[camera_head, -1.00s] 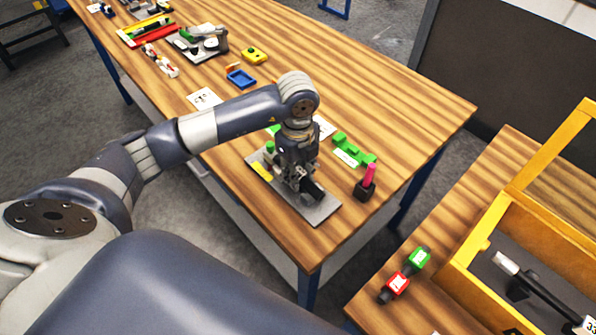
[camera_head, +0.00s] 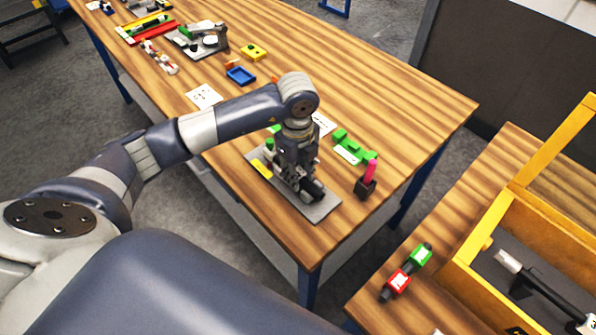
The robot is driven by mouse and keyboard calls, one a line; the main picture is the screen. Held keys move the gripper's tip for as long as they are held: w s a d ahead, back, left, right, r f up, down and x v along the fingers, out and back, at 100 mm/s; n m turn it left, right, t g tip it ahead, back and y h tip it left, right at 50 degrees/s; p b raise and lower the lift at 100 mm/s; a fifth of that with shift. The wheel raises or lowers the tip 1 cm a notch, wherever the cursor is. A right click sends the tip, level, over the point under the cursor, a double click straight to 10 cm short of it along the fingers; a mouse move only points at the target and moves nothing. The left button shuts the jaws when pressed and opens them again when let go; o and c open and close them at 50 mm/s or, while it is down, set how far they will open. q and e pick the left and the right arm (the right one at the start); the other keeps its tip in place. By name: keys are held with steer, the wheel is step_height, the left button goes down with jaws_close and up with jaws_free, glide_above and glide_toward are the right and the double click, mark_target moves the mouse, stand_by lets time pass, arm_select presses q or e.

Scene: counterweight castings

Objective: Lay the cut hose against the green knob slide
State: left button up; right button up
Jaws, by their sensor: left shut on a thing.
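A grey metal plate with a yellow label (camera_head: 262,168) and a green knob lies near the front edge of the wooden table; I take it to be the green knob slide (camera_head: 322,210). My left gripper (camera_head: 308,186) comes down over this plate and is shut on a short black piece, which looks like the cut hose (camera_head: 316,192). The gripper hides much of the plate's middle and part of the piece. I cannot tell whether the piece touches the plate. My right gripper is not in view.
A green bracket (camera_head: 352,148) and a black block with a pink peg (camera_head: 367,182) stand right of the plate. A blue tray (camera_head: 240,76) and a yellow part (camera_head: 255,52) lie further back. A yellow-framed crate (camera_head: 481,268) and a red-green part (camera_head: 408,272) are on the right table.

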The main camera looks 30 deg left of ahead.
arm_select(q)
steer(key=shift+w+a, duration=0.1)
steer(key=shift+a, duration=0.1)
stand_by(0.5)
steer(key=o, duration=1)
steer(key=shift+o, duration=0.3)
steer(key=shift+r, duration=0.15)
